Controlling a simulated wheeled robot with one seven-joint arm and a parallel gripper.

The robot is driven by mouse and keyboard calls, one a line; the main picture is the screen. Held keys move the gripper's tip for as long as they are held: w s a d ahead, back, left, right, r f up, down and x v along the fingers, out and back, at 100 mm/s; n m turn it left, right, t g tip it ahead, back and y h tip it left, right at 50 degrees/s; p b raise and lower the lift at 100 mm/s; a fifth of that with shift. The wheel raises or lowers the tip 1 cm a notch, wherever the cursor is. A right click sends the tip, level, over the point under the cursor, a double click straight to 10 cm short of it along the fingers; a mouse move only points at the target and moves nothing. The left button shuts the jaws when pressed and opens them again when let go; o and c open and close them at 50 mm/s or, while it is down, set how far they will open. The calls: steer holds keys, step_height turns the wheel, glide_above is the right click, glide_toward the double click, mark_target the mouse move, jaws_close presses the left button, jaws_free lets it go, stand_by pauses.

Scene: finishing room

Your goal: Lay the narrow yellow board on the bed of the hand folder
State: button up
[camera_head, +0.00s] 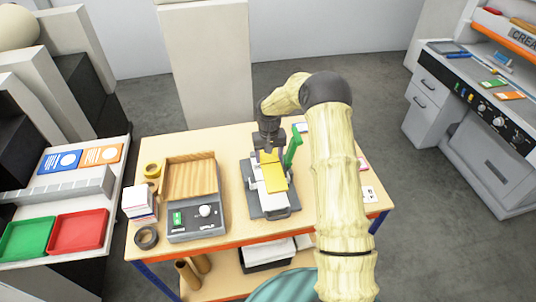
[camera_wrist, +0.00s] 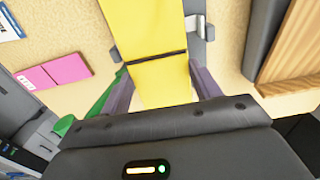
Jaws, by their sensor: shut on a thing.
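The narrow yellow board (camera_head: 273,172) is over the bed of the hand folder (camera_head: 281,212), in line with it. I cannot tell whether it touches the bed. The folder has a grey base, a pale bed and a raised green lever (camera_head: 293,147). My gripper (camera_head: 267,150) is at the board's far end, shut on it. In the wrist view the yellow board (camera_wrist: 150,28) runs up from between my two fingers (camera_wrist: 163,80), with a dark line across it. The folder's pale bed (camera_wrist: 196,30) shows beside it, partly hidden under the board.
A wooden tray on a grey machine (camera_head: 196,234) stands left of the folder on the table (camera_head: 238,143). Pink and white cards (camera_wrist: 54,72) lie on the folder's other side. My arm hides the table's right part.

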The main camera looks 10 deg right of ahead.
steer(key=shift+w+a+f+b, duration=0.1)
steer(key=shift+f+b, duration=0.85)
steer(key=shift+f, duration=0.75)
steer(key=shift+w+f+b, duration=0.1)
steer(key=shift+f+b, duration=0.85)
steer(key=shift+f, duration=0.7)
steer(key=shift+f+b, duration=0.8)
steer(key=shift+f, duration=0.3)
steer(key=shift+s+f+b, duration=0.15)
steer(key=shift+f+b, duration=0.2)
steer(key=shift+f, duration=0.05)
steer(key=o, duration=1.1)
steer(key=shift+c, duration=0.2)
steer(key=shift+r, duration=0.1)
step_height(320, 180, up, 17)
steer(key=b, duration=0.4)
steer(key=shift+r+b, duration=0.1)
steer(key=shift+b, duration=0.3)
